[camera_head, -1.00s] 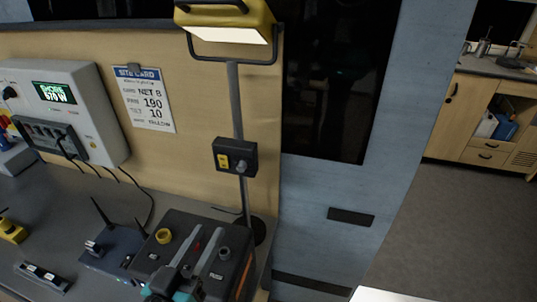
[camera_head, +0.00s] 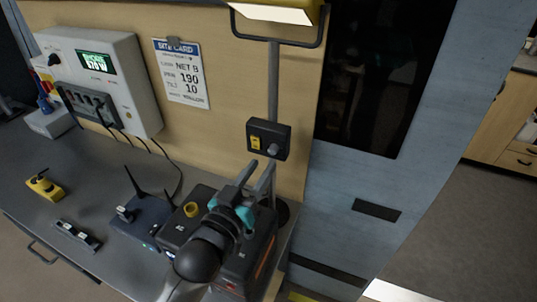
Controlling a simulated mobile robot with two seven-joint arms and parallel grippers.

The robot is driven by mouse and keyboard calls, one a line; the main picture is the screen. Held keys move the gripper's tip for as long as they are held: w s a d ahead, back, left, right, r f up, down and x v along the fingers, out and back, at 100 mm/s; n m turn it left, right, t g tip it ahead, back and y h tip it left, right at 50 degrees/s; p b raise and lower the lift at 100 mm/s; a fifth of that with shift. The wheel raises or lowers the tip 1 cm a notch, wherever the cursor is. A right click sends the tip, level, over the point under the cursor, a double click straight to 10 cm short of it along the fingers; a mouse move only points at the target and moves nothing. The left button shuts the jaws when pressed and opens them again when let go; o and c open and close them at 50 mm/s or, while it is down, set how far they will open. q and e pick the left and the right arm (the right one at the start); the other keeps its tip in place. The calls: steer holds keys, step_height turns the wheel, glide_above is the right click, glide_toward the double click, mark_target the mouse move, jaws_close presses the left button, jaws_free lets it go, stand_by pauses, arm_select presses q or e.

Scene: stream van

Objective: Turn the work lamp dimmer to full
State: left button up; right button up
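The work lamp (camera_head: 275,12) is yellow with a bright lit panel, on a grey pole at the top of the head view. Its black dimmer box (camera_head: 268,139) is fixed to the pole, with a yellow switch (camera_head: 255,142) at left and a grey round knob (camera_head: 274,149) at right. My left gripper (camera_head: 256,172) is just below the dimmer box, fingers pointing up towards it. The two fingers are apart with nothing between them. They do not appear to touch the knob. My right gripper is out of view.
A black equipment case (camera_head: 172,232) sits under my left arm on the grey bench (camera_head: 92,172). A router (camera_head: 143,216) with antennas stands left of it. A white power unit (camera_head: 140,85) and site card (camera_head: 182,73) are behind. Floor at right is clear.

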mark_target(272, 152)
arm_select(q)
steer(key=shift+x, duration=2.45)
jaws_close()
